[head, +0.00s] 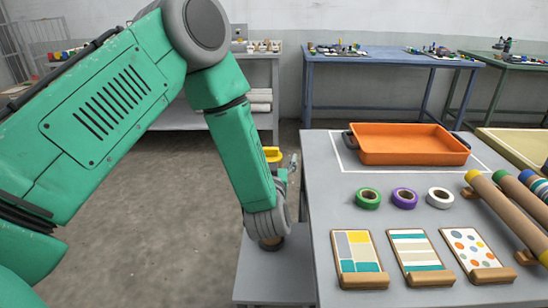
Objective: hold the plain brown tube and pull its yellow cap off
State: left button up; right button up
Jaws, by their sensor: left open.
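The plain brown tube (508,215) lies slantwise on a brown cradle at the right of the grey table. A yellow cap (473,176) sits on its far end, and its near end at the picture's right edge also shows yellow. My left arm comes in from the left and bends down beside the table. My left gripper (291,164) shows only partly behind my forearm, left of the table edge, open and well apart from the tube. My right gripper is out of view.
The grey table (320,222) bears an orange tray (410,147), several tape rolls (405,196) and patterned sample boards (360,254). Other tubes lie right of the brown one. A low grey stand (270,283) and a mostly hidden yellow-topped object (272,154) are near my forearm.

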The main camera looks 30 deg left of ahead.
pick_arm(q)
jog(key=a, duration=0.1)
jog(key=w+a, duration=0.2)
jog(key=shift+f, duration=0.3)
jog(key=shift+d+r, duration=0.15)
jog(key=shift+d, duration=0.3)
jog(key=shift+d+r, duration=0.1)
jog(key=shift+d, duration=0.15)
jog(key=c, duration=0.4)
jog(key=shift+d, duration=0.15)
jog(key=c, duration=1)
jog(key=o, duration=0.5)
jog(key=shift+s+a, duration=0.1)
jog(key=shift+a, duration=0.3)
jog(key=shift+c, duration=1.4)
jog(key=o, duration=1.2)
jog(key=shift+a, duration=0.2)
jog(key=shift+c, duration=0.2)
jog(key=shift+a+f, duration=0.15)
jog(key=shift+f, duration=0.1)
jog(key=shift+s+d+r, duration=0.1)
jog(key=shift+d, duration=0.3)
jog(key=v, duration=1.1)
jog(key=shift+s, duration=0.25)
